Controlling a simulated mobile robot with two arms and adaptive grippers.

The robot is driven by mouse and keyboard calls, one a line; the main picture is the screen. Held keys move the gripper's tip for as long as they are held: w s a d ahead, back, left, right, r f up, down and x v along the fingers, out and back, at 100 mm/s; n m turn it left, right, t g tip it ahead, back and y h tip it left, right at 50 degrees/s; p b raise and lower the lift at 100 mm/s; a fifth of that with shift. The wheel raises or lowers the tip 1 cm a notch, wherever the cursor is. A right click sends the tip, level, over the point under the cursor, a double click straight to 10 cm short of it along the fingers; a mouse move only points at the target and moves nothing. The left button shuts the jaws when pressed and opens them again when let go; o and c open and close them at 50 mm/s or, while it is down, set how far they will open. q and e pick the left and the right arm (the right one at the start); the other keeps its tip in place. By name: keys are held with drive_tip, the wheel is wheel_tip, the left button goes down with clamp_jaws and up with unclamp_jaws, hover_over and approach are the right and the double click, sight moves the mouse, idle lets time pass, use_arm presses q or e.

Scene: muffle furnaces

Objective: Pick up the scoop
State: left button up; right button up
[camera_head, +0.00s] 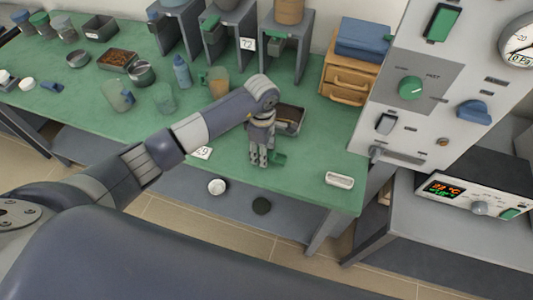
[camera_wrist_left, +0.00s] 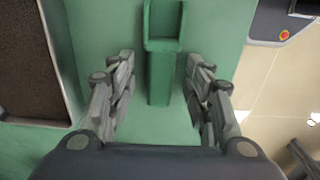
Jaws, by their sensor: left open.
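The green scoop (camera_wrist_left: 162,72) lies on the green table (camera_wrist_left: 100,22) in the left wrist view. Its hollow pan is at the top of that view and its straight handle points back toward my palm. My left gripper (camera_wrist_left: 160,68) is open, with one finger on each side of the handle and gaps between. In the head view, my left gripper (camera_head: 260,160) points down just above the table, and part of the scoop (camera_head: 279,158) shows to its right. My right gripper is in neither view.
A metal tray with dark contents (camera_head: 290,120) stands right behind the gripper and also fills the left edge of the wrist view (camera_wrist_left: 60,60). A white dish (camera_head: 340,179) lies near the table's front right corner. Beakers, a blue bottle (camera_head: 182,72) and stands occupy the back.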

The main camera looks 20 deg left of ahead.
use_arm(q)
drive_tip(key=c, duration=1)
drive_tip(key=shift+r, duration=0.1)
drive_tip(key=shift+r+b, duration=0.4)
drive_tip(key=shift+r, duration=0.25)
drive_tip(key=shift+s+r+b, duration=0.55)
drive_tip(key=shift+s+r, duration=0.05)
drive_tip(key=shift+r, duration=0.3)
drive_tip(key=s+b, duration=0.1)
drive_tip(key=s, duration=0.4)
drive_tip(key=s+r+b, duration=0.1)
drive_tip(key=s, duration=0.4)
drive_tip(key=s+b, duration=0.1)
drive_tip(key=s, duration=0.4)
drive_tip(key=shift+a+r, duration=0.1)
drive_tip(key=shift+r, duration=0.25)
